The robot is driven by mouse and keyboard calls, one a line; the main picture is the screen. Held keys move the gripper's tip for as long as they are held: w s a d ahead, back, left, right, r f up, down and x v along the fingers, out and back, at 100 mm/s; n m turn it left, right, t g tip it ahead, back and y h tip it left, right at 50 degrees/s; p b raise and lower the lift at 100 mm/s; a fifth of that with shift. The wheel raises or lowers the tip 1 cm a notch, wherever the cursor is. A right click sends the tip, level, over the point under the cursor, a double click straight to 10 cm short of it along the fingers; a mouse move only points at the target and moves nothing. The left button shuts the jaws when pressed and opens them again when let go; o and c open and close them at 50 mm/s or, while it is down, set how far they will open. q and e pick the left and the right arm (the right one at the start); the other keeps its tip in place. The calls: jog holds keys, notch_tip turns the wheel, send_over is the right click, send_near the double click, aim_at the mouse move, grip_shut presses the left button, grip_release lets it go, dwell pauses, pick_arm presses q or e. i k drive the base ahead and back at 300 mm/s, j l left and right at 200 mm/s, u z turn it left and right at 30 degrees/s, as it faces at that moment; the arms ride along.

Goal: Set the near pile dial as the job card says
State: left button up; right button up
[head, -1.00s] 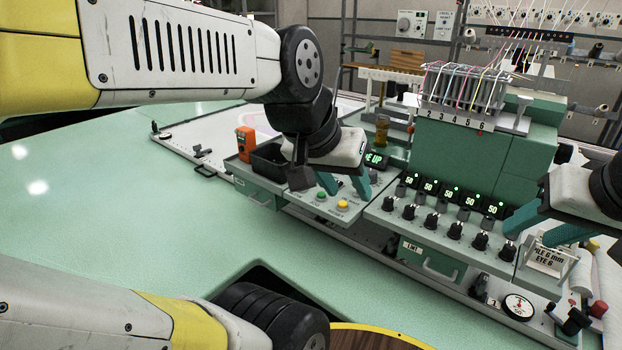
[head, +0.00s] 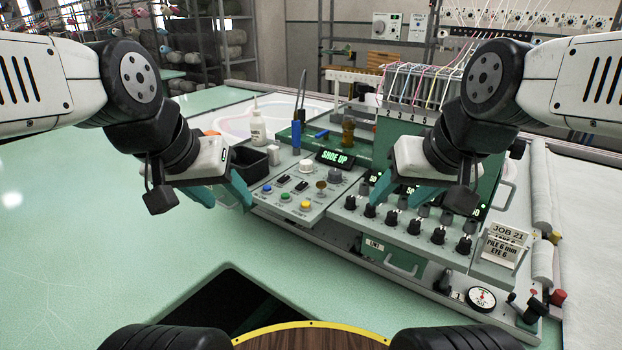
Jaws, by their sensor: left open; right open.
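The job card (head: 503,246) stands in a holder at the right front of the machine. It reads JOB 21, PILE 6 mm, EYE 6; one line between is partly hard to read. A round white dial (head: 482,298) with a red mark sits low at the front right, beside a small tag 1; its scale is too small to read. My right gripper (head: 425,203) is open and empty above the row of black knobs (head: 411,227), up and left of the dial. My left gripper (head: 222,198) is open and empty by the left end of the button panel.
The button panel (head: 290,196) has a display reading SHOE UP (head: 336,158). A white bottle (head: 257,128) stands behind a black bin (head: 248,158). Black and red knobs (head: 540,304) lie right of the dial. A dark opening (head: 245,305) is in the green table (head: 60,260).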

aim_at(334, 175)
jog(key=k+l+z, duration=0.1)
jog(key=z, duration=0.3)
jog(key=l+z, duration=0.2)
jog(key=z, duration=0.2)
jog(key=l+z, duration=0.15)
jog(key=z, duration=0.25)
jog(key=j+u, duration=0.75)
jog(key=i+j+u, duration=0.15)
jog(key=j+u, duration=0.25)
